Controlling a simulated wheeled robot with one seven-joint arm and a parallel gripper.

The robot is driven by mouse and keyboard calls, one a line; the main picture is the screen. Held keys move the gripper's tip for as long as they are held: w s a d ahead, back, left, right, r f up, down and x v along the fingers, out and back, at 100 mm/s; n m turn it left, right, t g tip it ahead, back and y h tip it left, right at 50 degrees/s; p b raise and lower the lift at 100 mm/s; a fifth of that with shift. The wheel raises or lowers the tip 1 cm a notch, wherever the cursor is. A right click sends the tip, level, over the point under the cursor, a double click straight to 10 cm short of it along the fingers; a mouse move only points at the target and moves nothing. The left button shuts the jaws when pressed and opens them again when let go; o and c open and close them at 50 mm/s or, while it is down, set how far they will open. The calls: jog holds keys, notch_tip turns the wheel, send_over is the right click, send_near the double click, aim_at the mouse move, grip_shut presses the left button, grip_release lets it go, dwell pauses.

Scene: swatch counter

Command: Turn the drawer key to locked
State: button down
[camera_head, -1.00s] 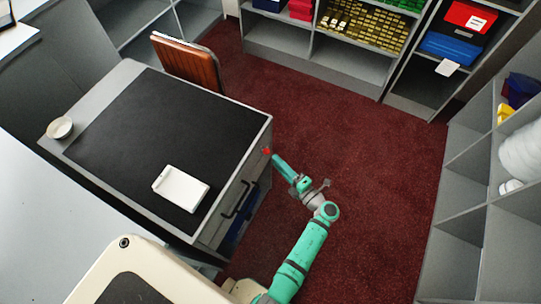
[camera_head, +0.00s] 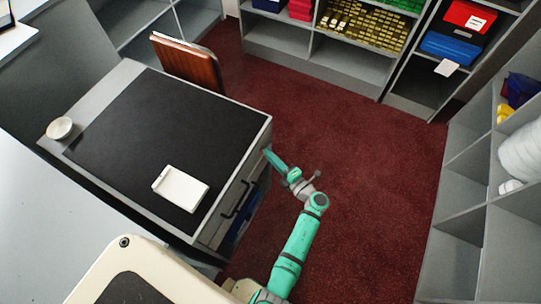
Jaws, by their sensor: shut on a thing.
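The desk (camera_head: 225,140) has drawers in its end face, with dark bar handles (camera_head: 235,200). My green arm reaches up from the bottom of the picture to the far corner of that face. My gripper (camera_head: 268,153) is at the face near this corner, shut on the drawer key. The key is hidden behind the gripper, so I cannot see which way it is turned.
A white pad (camera_head: 181,188) and a small bowl (camera_head: 59,128) rest on the desk. A brown chair (camera_head: 187,65) stands at its far side. Shelves (camera_head: 465,185) line the right. The red carpet (camera_head: 355,150) between is clear.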

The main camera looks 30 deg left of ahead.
jog(key=shift+w, duration=0.1)
jog(key=shift+w+f+n+g+y, duration=0.15)
jog(key=shift+n+g+y, duration=0.75)
jog(key=shift+n, duration=2.25)
jog(key=shift+w+f+n+g+y, duration=0.15)
jog(key=shift+n+g+y, duration=0.75)
jog(key=shift+n, duration=2.3)
jog(key=shift+w+f+n+g+y, duration=0.15)
jog(key=shift+n+g+y, duration=0.75)
jog(key=shift+n, duration=2.25)
jog(key=shift+n+g, duration=0.4)
jog(key=shift+n, duration=0.4)
jog(key=c, duration=1.9)
grip_release()
jog(key=shift+a+f, duration=0.1)
jog(key=shift+d, duration=0.2)
